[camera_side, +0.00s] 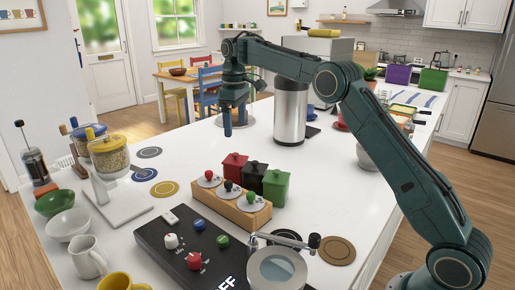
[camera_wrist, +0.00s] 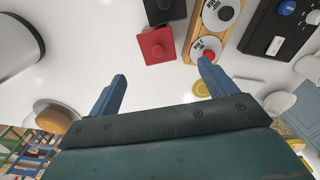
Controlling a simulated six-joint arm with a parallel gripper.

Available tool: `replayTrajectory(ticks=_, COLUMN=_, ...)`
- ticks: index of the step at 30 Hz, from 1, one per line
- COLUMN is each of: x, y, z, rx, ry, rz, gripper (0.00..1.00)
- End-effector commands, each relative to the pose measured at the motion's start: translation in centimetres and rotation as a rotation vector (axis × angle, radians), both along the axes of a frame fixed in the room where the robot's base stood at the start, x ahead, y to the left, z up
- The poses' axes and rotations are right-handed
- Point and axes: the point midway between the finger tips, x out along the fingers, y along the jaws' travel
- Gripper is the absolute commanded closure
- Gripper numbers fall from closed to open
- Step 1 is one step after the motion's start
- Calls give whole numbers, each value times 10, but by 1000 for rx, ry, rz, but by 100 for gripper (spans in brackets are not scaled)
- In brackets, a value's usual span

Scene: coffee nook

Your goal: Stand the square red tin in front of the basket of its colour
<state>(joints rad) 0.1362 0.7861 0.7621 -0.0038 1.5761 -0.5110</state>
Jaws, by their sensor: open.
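The square red tin (camera_side: 235,166) stands upright on the white counter, behind the wooden block and next to a black tin (camera_side: 253,178) and a green tin (camera_side: 276,188). In the wrist view the red tin (camera_wrist: 156,46) lies ahead of my fingers, apart from them. My gripper (camera_side: 235,122) is open and empty, pointing down above the counter behind the tins; its blue fingers (camera_wrist: 160,88) show spread in the wrist view. A purple basket (camera_side: 397,76) and a green basket (camera_side: 432,81) stand at the far right. I see no red basket; my arm hides part of that area.
The wooden block (camera_side: 232,209) with knobbed lids stands before the tins. A steel cylinder (camera_side: 291,110) stands right of my gripper.

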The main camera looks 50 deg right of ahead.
Motion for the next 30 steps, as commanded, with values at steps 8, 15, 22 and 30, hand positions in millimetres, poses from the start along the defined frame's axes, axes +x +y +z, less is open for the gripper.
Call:
replayTrajectory(ticks=8, x=-38, y=16, z=45, rx=-4, ry=-63, rz=-46, gripper=16)
replayTrajectory(ticks=15, x=-87, y=30, z=77, rx=-4, ry=-125, rz=-96, gripper=16)
replayTrajectory(ticks=22, x=-140, y=44, z=97, rx=2, ry=-185, rz=-142, gripper=16)
replayTrajectory(ticks=30, x=-207, y=57, z=104, rx=14, ry=-255, rz=-198, gripper=16)
